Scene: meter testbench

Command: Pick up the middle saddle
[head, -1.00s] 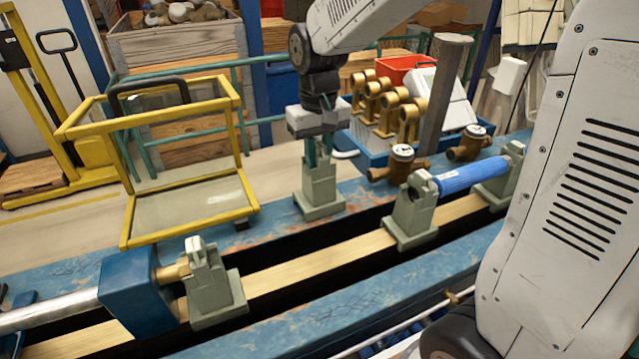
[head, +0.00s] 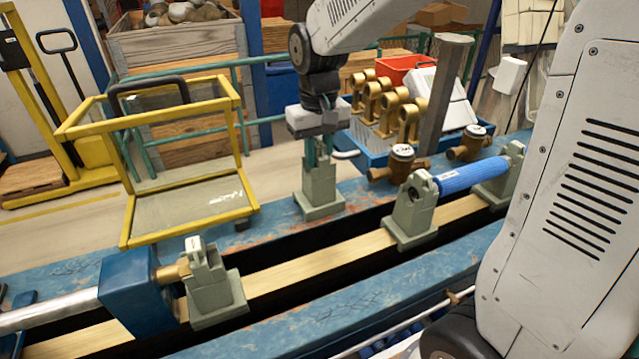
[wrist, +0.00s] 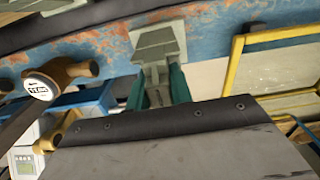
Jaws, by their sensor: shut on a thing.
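A grey-green saddle (head: 320,190) stands upright on the far blue rail of the bench, off the wooden track. My gripper (head: 318,155) points down over it and is shut on its upper part. In the wrist view the saddle (wrist: 158,50) sits between the two green fingers (wrist: 157,88), its base on the worn blue rail. Two similar saddles stand on the track, one at the left (head: 213,285) by the blue block and one at the right (head: 411,212) by the blue cylinder. A further saddle (head: 498,180) holds the cylinder's far end.
A yellow-framed guard (head: 185,190) stands left of my gripper. Brass meters (head: 402,163) sit on the rail to the right. A blue tray (head: 372,145) with brass fittings is behind them. The wooden track (head: 310,262) is clear between the left and right saddles.

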